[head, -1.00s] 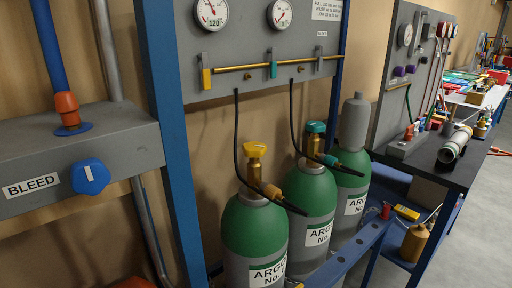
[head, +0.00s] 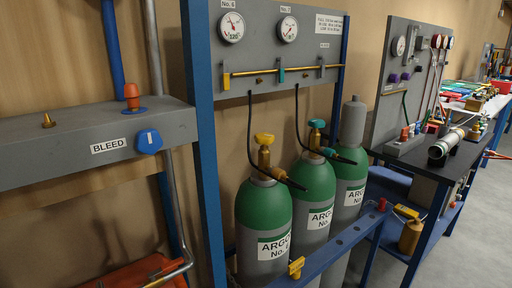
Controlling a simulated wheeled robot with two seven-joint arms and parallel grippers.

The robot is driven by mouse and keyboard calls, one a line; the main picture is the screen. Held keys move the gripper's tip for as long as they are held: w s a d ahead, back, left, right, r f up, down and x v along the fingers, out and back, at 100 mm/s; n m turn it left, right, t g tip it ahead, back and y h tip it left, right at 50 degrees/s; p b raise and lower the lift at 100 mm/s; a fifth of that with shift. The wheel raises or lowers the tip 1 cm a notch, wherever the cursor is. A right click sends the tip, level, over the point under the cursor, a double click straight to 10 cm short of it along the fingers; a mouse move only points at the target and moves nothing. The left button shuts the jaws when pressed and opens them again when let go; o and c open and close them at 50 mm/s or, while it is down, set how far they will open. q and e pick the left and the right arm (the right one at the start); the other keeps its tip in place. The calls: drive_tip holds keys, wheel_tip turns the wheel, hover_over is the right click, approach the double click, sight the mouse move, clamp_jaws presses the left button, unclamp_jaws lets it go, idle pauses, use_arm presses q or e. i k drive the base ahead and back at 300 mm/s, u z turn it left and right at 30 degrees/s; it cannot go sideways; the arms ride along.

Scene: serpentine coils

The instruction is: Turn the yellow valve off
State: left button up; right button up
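A yellow valve handwheel (head: 264,138) tops the brass valve of the nearest green and grey argon cylinder (head: 263,215). A black hose runs from it up to the gauge panel. A small yellow lever (head: 226,81) also hangs at the left end of the brass pipe on that panel (head: 265,102). The lever points down, across the pipe. I cannot tell from the handwheel whether its valve is open or closed. Neither of my grippers is in view.
Two more cylinders stand to the right, one with a teal handwheel (head: 317,124) and one with a grey cap (head: 353,122). A blue post (head: 201,150) and a blue rail (head: 345,243) frame them. A blue BLEED knob (head: 149,141) is at left. Grey floor (head: 465,240) is open at right.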

sight(264, 139)
drive_tip(key=z, duration=1.1)
drive_tip(key=i, duration=0.8)
drive_tip(key=u, duration=0.6)
